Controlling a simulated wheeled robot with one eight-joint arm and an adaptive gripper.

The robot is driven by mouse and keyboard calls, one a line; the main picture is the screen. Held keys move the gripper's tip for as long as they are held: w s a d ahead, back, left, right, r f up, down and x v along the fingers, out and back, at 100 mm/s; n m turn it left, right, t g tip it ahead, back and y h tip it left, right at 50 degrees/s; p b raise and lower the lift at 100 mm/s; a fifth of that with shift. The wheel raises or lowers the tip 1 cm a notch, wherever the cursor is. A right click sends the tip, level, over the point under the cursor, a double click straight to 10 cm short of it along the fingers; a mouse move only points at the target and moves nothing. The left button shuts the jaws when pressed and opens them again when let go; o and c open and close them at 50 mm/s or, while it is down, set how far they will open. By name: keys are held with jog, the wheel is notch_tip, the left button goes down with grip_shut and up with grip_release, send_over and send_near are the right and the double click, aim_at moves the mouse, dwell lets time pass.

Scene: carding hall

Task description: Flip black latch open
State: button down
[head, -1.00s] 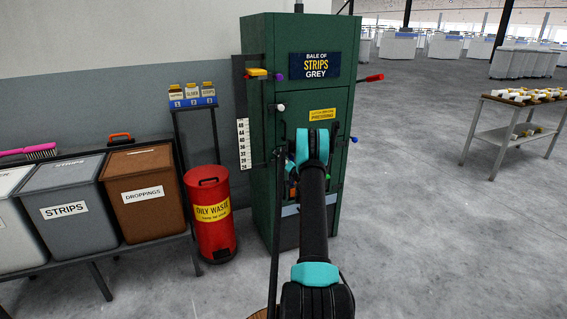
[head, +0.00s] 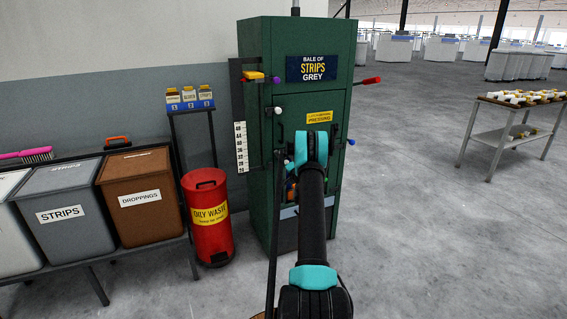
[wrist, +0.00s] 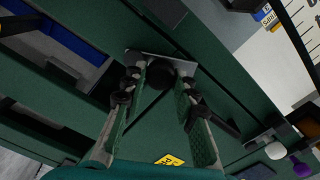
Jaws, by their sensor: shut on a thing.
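The green press cabinet (head: 262,120) stands in front of me with its door facing my arm. In the wrist view, my gripper (wrist: 166,74) reaches to the green face (wrist: 75,120), its two fingers closed around a dark, rounded black latch (wrist: 160,76). The latch sits by a grey metal plate (wrist: 165,58) between the fingertips. A dark bar shows beside the right finger. In the head view my arm hides the gripper and latch, so the latch's exact angle cannot be told.
Several coloured handles stick out of the cabinet, including a yellow one (head: 254,75), a white one (head: 277,111) and a red one (head: 371,80). A red oily waste bin (head: 207,222) stands to the left, beside lidded bins (head: 140,195). Floor to the right is clear up to a trolley (head: 497,127).

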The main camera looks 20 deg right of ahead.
jog(key=shift+d, duration=0.1)
jog(key=c, duration=1.2)
grip_release()
jog(key=s, duration=1.2)
jog(key=shift+d, duration=0.15)
